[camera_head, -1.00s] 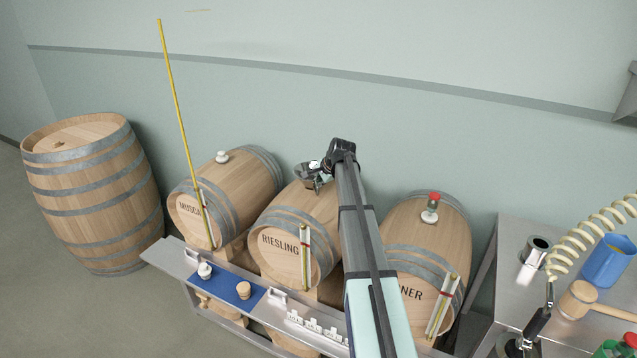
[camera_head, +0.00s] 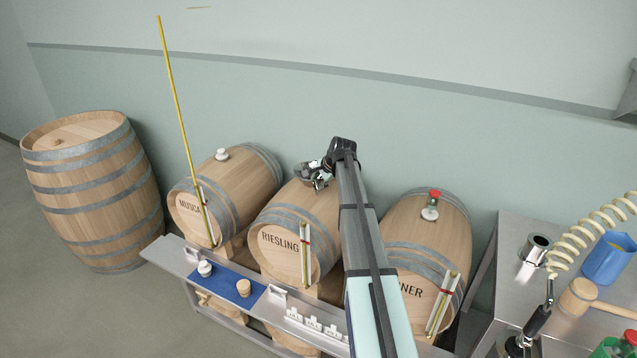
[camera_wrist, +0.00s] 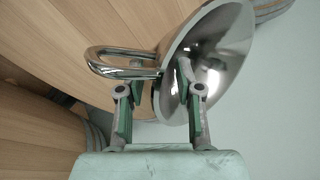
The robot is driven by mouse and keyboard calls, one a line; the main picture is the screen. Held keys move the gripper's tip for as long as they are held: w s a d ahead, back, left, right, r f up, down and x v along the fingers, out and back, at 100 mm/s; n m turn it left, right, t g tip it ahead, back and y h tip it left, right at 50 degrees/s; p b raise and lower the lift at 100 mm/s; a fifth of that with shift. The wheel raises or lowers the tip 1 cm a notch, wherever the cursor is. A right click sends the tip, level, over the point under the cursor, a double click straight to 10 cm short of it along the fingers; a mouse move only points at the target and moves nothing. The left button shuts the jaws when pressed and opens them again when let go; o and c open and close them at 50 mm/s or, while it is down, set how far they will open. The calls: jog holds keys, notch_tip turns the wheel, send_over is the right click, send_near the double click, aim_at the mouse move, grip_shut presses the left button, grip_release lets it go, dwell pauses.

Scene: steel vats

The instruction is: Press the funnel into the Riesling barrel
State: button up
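The Riesling barrel (camera_head: 282,241) lies on its side in the middle of the rack. The steel funnel (camera_wrist: 222,50) has a round bowl and a looped rod handle (camera_wrist: 105,62). It sits at the barrel's top; the wooden staves show behind it in the wrist view. Its spout is hidden, so I cannot tell how deep it sits. My gripper (camera_wrist: 160,85) is at the handle side of the funnel, its fingers apart with the rim and handle end between them and a gap showing. In the head view, my gripper (camera_head: 318,178) is over the Riesling barrel's top.
The Muscat barrel (camera_head: 235,185) with a white bung is left, and another barrel (camera_head: 428,230) with a red-topped bung is right. A yellow rod (camera_head: 176,105) stands at the left barrel. A steel table (camera_head: 510,285) with a mallet (camera_head: 580,295) and blue jug (camera_head: 608,258) is far right.

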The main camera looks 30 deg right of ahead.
jog(key=v, duration=1.1)
jog(key=shift+r, duration=0.25)
jog(key=shift+s+d, duration=0.15)
jog(key=shift+s, duration=0.05)
